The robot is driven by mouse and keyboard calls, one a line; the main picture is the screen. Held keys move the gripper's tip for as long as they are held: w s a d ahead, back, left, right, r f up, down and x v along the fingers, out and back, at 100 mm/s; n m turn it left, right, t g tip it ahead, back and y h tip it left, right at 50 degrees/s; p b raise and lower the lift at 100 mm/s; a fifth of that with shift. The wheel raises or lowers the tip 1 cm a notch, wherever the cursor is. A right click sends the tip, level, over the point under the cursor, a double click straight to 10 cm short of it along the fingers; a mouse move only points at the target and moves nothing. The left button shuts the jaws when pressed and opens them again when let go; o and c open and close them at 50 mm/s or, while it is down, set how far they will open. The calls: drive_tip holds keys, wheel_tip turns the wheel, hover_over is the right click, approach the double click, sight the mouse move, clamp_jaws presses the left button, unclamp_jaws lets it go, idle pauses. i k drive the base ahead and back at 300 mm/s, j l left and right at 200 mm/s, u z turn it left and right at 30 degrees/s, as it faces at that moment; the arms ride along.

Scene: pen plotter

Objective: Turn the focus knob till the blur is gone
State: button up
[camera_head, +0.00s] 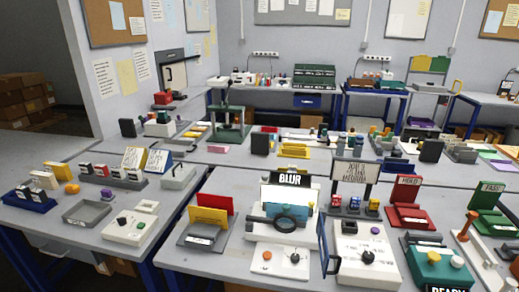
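A device with a black sign reading "BLUR" (289,179) stands at the front middle of the near table. Below the sign is a picture panel, with a dark ring-shaped lens (286,219) in front of it. A white plate (280,269) lies in front of the lens. The plate's lettering is too small to read, so I cannot tell for certain which one is the focus knob. My gripper is not in view.
Right of the plate stands a white box (361,262) with a black knob and a blue-framed panel at its side. A red and yellow holder (209,216) stands to the left. Farther right are a red "HOLD" stand (407,205) and a green box (437,268). The near table is crowded.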

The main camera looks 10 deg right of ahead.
sight(294, 257)
drive_tip(key=i+u, duration=0.35)
drive_tip(key=i+l+u, duration=0.1)
drive_tip(key=u, duration=0.25)
drive_tip(key=i+l+u, duration=0.2)
drive_tip(key=u, duration=0.15)
drive_tip(key=i, duration=0.1)
